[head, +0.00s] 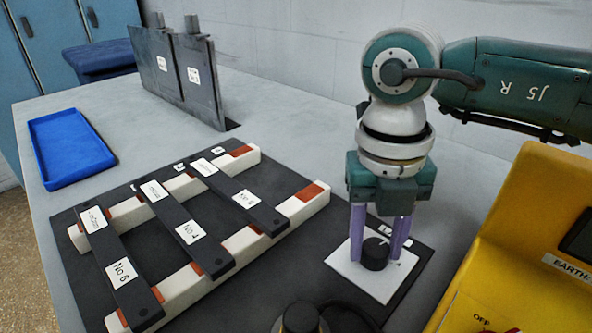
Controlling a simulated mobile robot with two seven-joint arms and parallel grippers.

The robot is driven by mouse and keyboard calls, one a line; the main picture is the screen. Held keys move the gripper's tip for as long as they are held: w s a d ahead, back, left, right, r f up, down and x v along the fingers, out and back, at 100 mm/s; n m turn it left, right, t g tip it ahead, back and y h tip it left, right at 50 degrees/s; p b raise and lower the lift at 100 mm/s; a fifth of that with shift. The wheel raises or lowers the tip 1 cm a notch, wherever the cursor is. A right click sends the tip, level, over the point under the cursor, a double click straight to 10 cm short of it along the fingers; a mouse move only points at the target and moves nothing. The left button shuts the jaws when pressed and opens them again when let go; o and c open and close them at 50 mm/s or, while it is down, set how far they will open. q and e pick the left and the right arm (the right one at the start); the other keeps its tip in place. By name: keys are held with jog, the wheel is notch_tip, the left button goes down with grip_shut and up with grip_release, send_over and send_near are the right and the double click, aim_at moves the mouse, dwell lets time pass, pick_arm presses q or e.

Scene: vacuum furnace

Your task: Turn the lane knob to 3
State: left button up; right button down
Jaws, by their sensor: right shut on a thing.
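The lane knob (375,254) is a dark round knob on a white square plate (346,264), right of centre in the head view. My right gripper (380,250) points straight down over it. Its two purple fingers are shut on the knob, one on each side. The plate's markings are mostly hidden or too small to read, so I cannot tell the knob's setting. My left gripper is not in view.
Left of the knob, dark labelled bars (190,229) lie across two white rails (240,243). A yellow box (535,215) stands close on the right. A black cylinder (301,318) is at the front edge. A blue tray (70,148) and upright dark plates (178,75) stand farther back.

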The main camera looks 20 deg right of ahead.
aim_at(370, 247)
jog(key=shift+m, duration=0.6)
jog(key=shift+c, duration=1.9)
grip_release()
notch_tip(370, 247, up, 10)
jog(key=shift+w+a+p, duration=0.15)
jog(key=shift+a+p, duration=0.1)
jog(key=shift+p, duration=0.2)
